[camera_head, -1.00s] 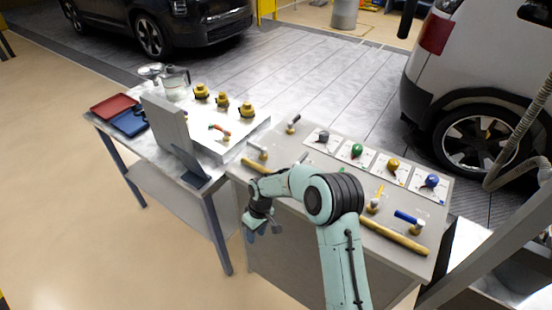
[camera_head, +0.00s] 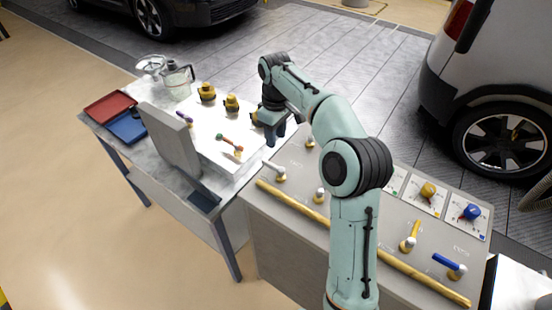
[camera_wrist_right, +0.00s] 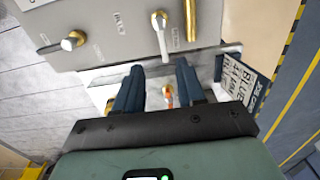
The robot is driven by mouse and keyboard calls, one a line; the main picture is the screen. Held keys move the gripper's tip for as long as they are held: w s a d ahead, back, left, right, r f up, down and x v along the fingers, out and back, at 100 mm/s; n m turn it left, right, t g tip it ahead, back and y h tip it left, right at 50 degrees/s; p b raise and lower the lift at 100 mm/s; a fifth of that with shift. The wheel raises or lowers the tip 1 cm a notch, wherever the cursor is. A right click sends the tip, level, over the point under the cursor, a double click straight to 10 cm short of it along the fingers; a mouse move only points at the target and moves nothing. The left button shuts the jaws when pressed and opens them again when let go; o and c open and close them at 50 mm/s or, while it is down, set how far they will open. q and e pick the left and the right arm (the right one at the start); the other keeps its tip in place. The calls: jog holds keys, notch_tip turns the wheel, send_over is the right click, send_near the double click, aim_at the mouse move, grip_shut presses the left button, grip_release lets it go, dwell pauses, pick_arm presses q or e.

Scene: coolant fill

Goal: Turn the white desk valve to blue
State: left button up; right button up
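The white valve (camera_head: 274,168) has a white lever on a gold base and stands at the left end of the grey sloped desk. It also shows in the right wrist view (camera_wrist_right: 160,32), its lever pointing towards the desk's edge. My right gripper (camera_head: 274,134) is raised near the desk's far left corner, beyond the white valve and not touching it. In the right wrist view its two dark fingers (camera_wrist_right: 159,66) are apart with nothing held. The blue-handled valve (camera_head: 450,262) and yellow-handled valve (camera_head: 415,235) stand at the desk's right. My left gripper is not in view.
A gold rail (camera_head: 290,202) runs along the desk's front edge. Another valve (camera_wrist_right: 72,40) stands beyond the white one. A blue knob (camera_head: 470,212) sits on the panel. The side table holds a white board, gold-capped fittings (camera_head: 207,92), a glass jug (camera_head: 178,80) and trays.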

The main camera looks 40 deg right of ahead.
aim_at(276, 166)
jog(key=f, duration=0.3)
jog(key=f+b, duration=0.1)
jog(key=f, duration=0.3)
jog(key=f+b, duration=0.1)
jog(key=f, duration=0.3)
jog(key=shift+s+a+f, duration=0.15)
jog(key=shift+s, duration=0.15)
jog(key=shift+f, duration=0.6)
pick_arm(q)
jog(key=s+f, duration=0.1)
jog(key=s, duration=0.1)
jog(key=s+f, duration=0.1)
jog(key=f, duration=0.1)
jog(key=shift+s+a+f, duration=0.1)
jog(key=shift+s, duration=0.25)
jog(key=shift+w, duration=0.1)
pick_arm(e)
jog(key=shift+w, duration=0.1)
grip_shut()
